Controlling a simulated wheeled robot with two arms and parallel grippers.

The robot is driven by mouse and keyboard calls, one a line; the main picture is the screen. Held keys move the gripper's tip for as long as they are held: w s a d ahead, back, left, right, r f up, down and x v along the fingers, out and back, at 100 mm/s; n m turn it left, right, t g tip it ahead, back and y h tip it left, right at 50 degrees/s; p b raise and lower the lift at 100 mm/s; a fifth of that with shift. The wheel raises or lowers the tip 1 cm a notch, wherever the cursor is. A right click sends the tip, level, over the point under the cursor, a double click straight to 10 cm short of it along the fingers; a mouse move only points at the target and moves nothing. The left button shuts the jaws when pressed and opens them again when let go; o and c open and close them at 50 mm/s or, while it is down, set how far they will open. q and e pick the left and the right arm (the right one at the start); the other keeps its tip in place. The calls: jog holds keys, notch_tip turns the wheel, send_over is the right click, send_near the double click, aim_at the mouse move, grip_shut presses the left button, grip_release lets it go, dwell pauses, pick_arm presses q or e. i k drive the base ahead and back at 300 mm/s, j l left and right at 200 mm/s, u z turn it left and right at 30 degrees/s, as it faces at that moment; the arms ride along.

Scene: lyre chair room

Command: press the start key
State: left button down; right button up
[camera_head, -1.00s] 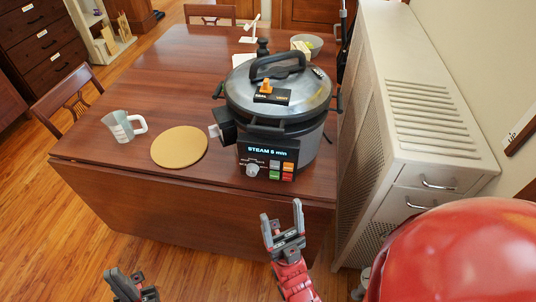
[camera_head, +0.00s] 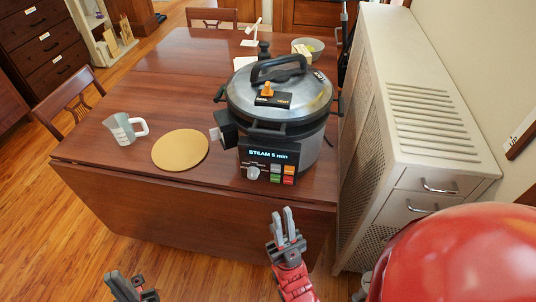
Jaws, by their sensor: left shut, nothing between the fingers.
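A grey pressure cooker (camera_head: 305,145) with a black-handled lid stands at the table's right front. Its front panel has a display (camera_head: 268,154) that appears to read "STEAM 5 min" and a round knob (camera_head: 253,173). Beside the knob are a grey key (camera_head: 276,169), an orange key (camera_head: 289,170), a green key (camera_head: 275,178) and a red key (camera_head: 288,180). Their labels are too small to read. My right gripper (camera_head: 283,213) is in front of and below the panel, apart from it, its fingers close together. My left gripper (camera_head: 126,276) is shut and empty at the bottom left.
The wooden table (camera_head: 110,185) also holds a measuring cup (camera_head: 123,129), a round tan board (camera_head: 180,150) and a bowl (camera_head: 313,46). A beige cabinet (camera_head: 430,105) stands close on the right. The floor before the table is open.

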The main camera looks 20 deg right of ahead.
aim_at(275, 178)
jog(key=j+z, duration=0.25)
jog(key=z, duration=0.15)
jog(key=j+z, duration=0.35)
jog(key=k+j+z, duration=0.1)
jog(key=z, duration=0.3)
